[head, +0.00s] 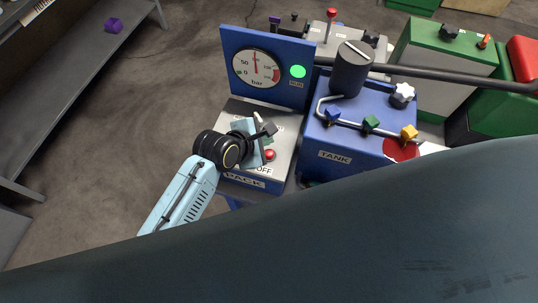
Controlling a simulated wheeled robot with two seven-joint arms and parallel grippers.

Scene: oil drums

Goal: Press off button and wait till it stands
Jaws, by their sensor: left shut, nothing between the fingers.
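The off button is a red knob (270,155) on the grey top of the blue box labelled PACK (245,182), just above the word OFF. My left gripper (265,132) is shut and empty above that top, close beside the red button. I cannot tell whether it touches the button. It hides part of the panel. The gauge (256,68) marked bar stands on a blue plate behind, its needle pointing nearly straight up. A green lamp (297,71) beside it is lit, above a small label that seems to read RUN. My right gripper is not in view.
The blue TANK box (335,156) stands right of the pack, with a black cylinder (351,68), a pipe and coloured valve knobs. A shelf (75,75) with a purple block (114,25) is at left. Floor between is clear.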

